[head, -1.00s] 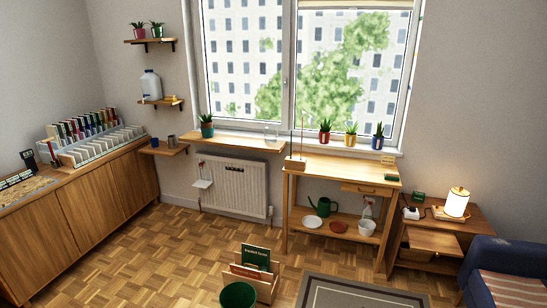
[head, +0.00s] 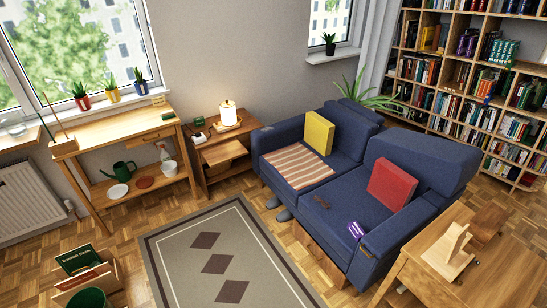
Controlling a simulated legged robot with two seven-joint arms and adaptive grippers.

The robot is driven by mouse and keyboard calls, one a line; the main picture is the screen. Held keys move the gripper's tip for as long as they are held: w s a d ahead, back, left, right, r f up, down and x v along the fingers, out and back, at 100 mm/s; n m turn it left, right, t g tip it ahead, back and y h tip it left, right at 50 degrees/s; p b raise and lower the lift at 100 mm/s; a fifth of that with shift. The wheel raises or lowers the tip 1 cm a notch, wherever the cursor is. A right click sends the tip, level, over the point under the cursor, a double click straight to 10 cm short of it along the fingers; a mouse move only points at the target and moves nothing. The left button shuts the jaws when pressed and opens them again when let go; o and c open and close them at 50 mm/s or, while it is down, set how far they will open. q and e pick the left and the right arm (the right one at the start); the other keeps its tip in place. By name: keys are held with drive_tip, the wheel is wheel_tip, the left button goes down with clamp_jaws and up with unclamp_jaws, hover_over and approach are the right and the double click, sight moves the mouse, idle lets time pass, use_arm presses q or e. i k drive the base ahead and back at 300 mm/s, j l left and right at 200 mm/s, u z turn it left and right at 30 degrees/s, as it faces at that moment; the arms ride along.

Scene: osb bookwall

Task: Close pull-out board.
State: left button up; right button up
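A light wooden board (head: 221,152) sticks out from the front of the small side table (head: 203,132) between the console table and the blue sofa. It looks like the pull-out board and stands out level below the tabletop. A white lamp (head: 228,113) stands on the side table above it. Neither of my grippers is in view.
The blue sofa (head: 335,210) stands close to the right of the side table. The console table (head: 110,130) with pots and a watering can is at its left. A grey rug (head: 180,262) covers open floor in front. A wooden table (head: 500,275) is at the lower right.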

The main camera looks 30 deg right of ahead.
sight(218, 154)
drive_tip(key=z, duration=0.6)
drive_tip(key=u, duration=0.35)
drive_tip(key=i+l+u, duration=0.35)
drive_tip(key=i, duration=0.15)
drive_tip(key=i+l+u, duration=0.25)
drive_tip(key=i+u, duration=0.15)
drive_tip(key=i, duration=0.1)
